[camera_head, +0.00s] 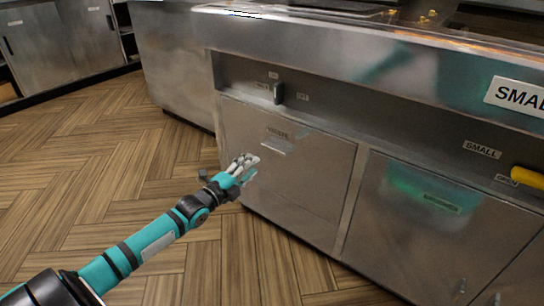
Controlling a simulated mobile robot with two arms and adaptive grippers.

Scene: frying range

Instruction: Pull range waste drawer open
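The waste drawer (310,185) is a flat steel front in the left part of the range (340,65). It appears closed, flush with the panel around it. A small label and a handle (277,146) show near its top. My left gripper (247,165) is in front of the drawer's left part, a little below and left of the handle. I cannot tell whether it touches the drawer front. Its fingers look small and bunched, and their opening is unclear. My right gripper is not in view.
A dark knob (278,93) sits above the drawer. Another steel door (420,215) is to the right, with a yellow handle (528,178) beyond it. Steel cabinets (60,45) stand at the back left. The wood floor (90,170) at left is clear.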

